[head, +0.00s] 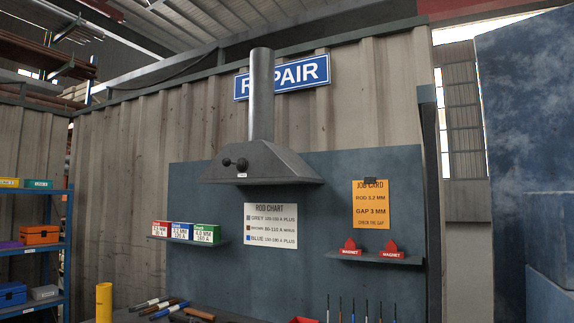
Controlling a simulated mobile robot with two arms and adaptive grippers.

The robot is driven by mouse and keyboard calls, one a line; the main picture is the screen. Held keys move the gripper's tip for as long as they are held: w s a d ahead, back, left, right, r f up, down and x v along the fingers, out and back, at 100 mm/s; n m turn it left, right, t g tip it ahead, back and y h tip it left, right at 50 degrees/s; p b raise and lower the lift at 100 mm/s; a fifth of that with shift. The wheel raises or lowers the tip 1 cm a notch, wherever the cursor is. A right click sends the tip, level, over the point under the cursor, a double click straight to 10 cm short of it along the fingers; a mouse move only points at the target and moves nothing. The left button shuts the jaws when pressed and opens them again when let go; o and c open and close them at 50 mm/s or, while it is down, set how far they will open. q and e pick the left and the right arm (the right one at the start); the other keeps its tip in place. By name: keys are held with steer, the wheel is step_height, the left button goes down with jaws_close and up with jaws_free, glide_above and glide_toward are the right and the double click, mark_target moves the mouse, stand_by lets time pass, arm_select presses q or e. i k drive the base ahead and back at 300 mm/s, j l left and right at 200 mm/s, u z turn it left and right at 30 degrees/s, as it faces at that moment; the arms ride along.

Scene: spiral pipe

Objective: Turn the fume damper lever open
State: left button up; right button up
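A grey metal fume hood (265,165) is fixed to the wall panel, with a round duct (262,95) rising from its top. The damper lever (237,163) is on the hood's sloped front left face. It is dark, with a rounded knob at its left end, and lies about level. A small pale label (242,175) sits just below it, too small to read. Neither of my grippers is in view.
Below the hood hang a rod chart (270,226) and a shelf (188,240) with several small boxes. Another shelf (376,258) at right holds two red magnets. Space before the hood looks clear.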

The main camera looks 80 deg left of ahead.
mark_target(227, 163)
steer(key=u, duration=3.15)
